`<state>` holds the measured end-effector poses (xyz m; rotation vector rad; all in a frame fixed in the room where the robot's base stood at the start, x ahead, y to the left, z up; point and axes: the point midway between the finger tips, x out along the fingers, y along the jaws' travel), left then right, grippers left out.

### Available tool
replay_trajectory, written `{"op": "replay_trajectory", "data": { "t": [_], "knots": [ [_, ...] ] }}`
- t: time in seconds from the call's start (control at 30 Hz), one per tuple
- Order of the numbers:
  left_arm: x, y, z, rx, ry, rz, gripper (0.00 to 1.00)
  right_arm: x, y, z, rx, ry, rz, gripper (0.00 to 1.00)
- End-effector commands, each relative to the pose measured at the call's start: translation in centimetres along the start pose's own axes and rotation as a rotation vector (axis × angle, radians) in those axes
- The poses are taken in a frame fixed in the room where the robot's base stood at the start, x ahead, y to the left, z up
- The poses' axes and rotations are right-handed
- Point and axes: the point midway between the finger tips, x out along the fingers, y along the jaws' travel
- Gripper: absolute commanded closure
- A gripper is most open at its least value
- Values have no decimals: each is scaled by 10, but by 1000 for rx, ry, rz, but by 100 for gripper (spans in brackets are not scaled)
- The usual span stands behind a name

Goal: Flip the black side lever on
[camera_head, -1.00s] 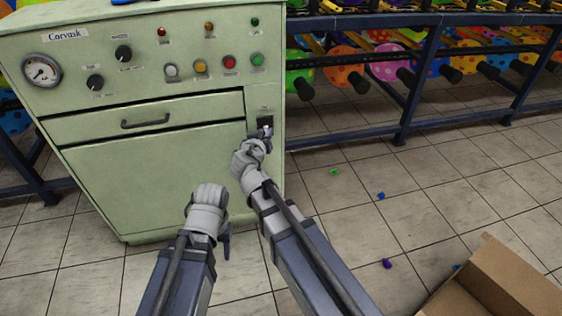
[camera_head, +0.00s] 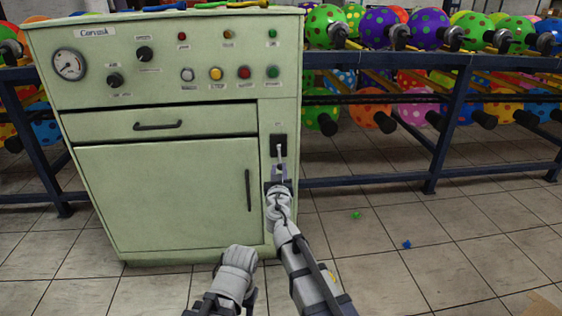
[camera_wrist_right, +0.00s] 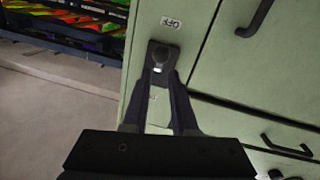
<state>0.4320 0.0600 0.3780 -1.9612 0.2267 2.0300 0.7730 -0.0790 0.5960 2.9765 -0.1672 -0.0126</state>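The black side lever's plate (camera_head: 279,143) is on the narrow right front panel of the green Corvask cabinet (camera_head: 165,200). Its pale handle (camera_head: 280,153) hangs down from the plate. In the right wrist view the plate (camera_wrist_right: 164,52) shows with the silver lever end (camera_wrist_right: 158,68) at my fingertips. My right gripper (camera_head: 280,170) is just below the plate; in the wrist view its two fingers (camera_wrist_right: 162,80) stand apart, either side of the lever end. Contact cannot be told. My left gripper (camera_head: 228,300) is low in front of the cabinet, its fingers mostly hidden.
A drawer handle (camera_head: 158,125) and vertical door handle (camera_head: 248,190) stick out left of the lever. A balloon rack (camera_head: 440,130) stands right. Floor at right holds small green (camera_head: 357,215) and blue (camera_head: 407,244) bits.

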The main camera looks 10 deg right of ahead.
Motion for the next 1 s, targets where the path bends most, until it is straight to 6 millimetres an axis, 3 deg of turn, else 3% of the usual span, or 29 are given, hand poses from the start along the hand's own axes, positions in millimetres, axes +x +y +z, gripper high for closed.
{"op": "replay_trajectory", "data": {
  "t": [0.5,0.83,1.0],
  "knots": [
    [0,0,0,0,0,0,50,70,0,0,0,-1,2,74],
    [0,0,0,0,0,0,50,74,0,0,0,-1,1,74],
    [0,0,0,0,0,0,50,74,0,0,0,-1,1,92]
  ]
}}
